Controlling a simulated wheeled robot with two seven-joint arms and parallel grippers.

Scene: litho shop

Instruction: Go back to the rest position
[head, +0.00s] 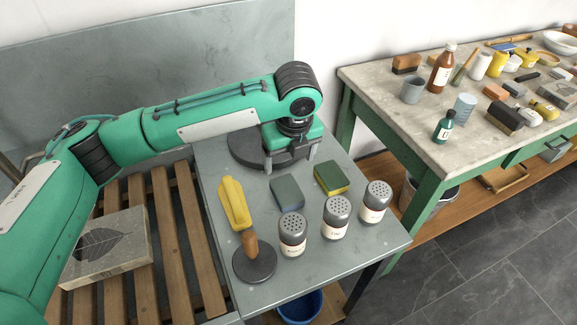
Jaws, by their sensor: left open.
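My left arm comes in from the left and reaches across to the grey side table (368,248). My left gripper (290,166) points down over the far part of that table, with its fingers apart and nothing seen between them. A dark round disc (243,150) lies behind it, partly hidden by the gripper and arm. My right gripper is not in view.
Near the gripper are a grey-blue block (287,192), a yellow-green sponge (332,178), a yellow object (233,203), three shakers (336,217) and a wooden-handled disc (254,265). A leaf-printed stone (105,248) lies on slats. A cluttered bench (407,117) stands right.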

